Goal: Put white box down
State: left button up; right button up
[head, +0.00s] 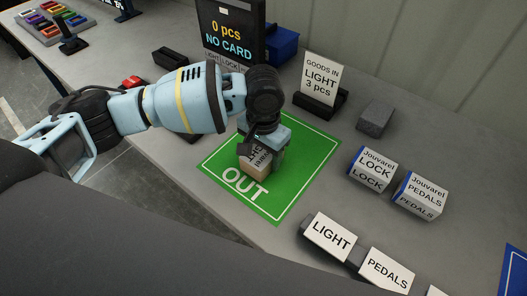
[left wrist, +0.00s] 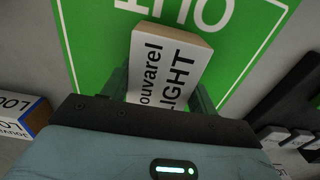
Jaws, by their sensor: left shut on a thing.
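My left gripper (head: 264,150) points down over the green OUT mat (head: 262,208) and is shut on a box labelled Jouvarel LIGHT (head: 256,161). In the left wrist view the white label face of this box (left wrist: 167,72) shows between the fingers, with a cardboard-brown edge. The box is over the mat, just above the word OUT; whether its bottom touches the mat I cannot tell. My right gripper does not show.
White boxes labelled LOCK (head: 373,170) and PEDALS (head: 420,196) stand right of the mat. LIGHT (head: 331,237) and PEDALS (head: 386,270) label cards line the front.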

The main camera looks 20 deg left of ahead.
aim_at(263, 151)
pick_arm(q)
jog(key=o, duration=1.2)
jog(key=shift+r, duration=0.1)
notch_tip(263, 151, up, 11)
jog(key=shift+r+p, duration=0.1)
jog(key=shift+p, duration=0.5)
jog(key=shift+r, duration=0.4)
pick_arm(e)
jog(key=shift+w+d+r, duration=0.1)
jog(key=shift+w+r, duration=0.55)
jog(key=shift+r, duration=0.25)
